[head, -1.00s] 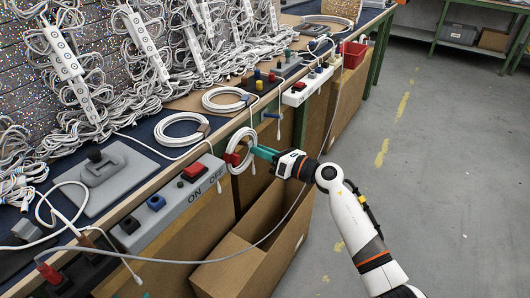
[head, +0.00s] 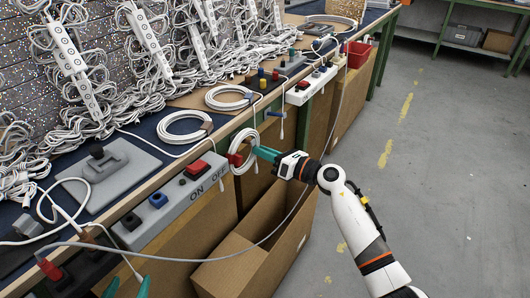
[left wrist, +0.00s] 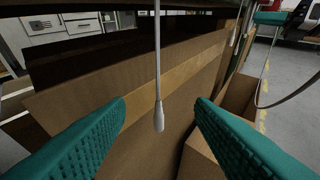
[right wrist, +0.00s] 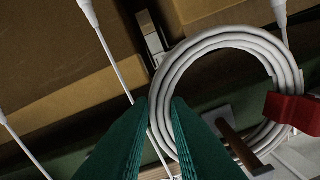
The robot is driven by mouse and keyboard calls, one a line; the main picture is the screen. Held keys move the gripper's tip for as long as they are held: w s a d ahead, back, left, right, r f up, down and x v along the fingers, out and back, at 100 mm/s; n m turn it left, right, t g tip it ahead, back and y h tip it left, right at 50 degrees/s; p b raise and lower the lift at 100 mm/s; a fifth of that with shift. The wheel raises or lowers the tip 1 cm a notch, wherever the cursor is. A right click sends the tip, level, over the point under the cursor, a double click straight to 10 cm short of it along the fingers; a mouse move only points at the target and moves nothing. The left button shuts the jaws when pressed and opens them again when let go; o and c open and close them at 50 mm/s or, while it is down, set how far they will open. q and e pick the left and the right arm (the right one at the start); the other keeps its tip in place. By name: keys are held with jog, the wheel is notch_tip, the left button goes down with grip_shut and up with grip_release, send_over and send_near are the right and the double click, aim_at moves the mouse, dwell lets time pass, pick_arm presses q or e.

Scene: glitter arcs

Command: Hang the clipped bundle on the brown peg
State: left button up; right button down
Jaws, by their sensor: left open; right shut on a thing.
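The clipped bundle, a white cable coil (head: 236,167) with a red clip (head: 235,159), hangs upright at the bench's front edge. My right gripper (head: 262,153) is shut on its coil from the right. In the right wrist view the coil (right wrist: 166,75) is large, with the red clip (right wrist: 290,109) at right. The brown peg (right wrist: 233,142) shows within the coil's outline there; I cannot tell if it passes through the ring. My left gripper (head: 128,288) is open and empty at the bottom edge of the head view, its fingers (left wrist: 160,108) either side of a hanging white cord end.
A blue peg (head: 274,113) sticks out farther along the bench front. A grey ON/OFF switch box (head: 170,207) stands at the edge. An open cardboard box (head: 250,265) is below, with a grey cable crossing above it. Other white coils (head: 184,128) lie on the bench. The floor at right is clear.

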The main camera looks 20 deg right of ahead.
pick_arm(q)
jog(key=shift+w+d+r+t, duration=0.15)
jog(key=shift+w+r+t, duration=0.15)
jog(key=shift+r+t, duration=0.25)
pick_arm(e)
jog(key=shift+f, duration=0.2)
jog(key=c, duration=1.3)
grip_release()
pick_arm(q)
jog(key=shift+s+a+f+g+y+p, duration=0.15)
jog(key=shift+s+a+f+g+p, duration=0.1)
jog(key=shift+s+f+g, duration=0.45)
jog(key=shift+s+a+f+g+y+p, duration=0.15)
jog(key=shift+s+a+f+g, duration=0.15)
jog(key=shift+f+g, duration=0.5)
pick_arm(e)
jog(key=shift+v, duration=6)
pick_arm(q)
jog(key=shift+t, duration=0.25)
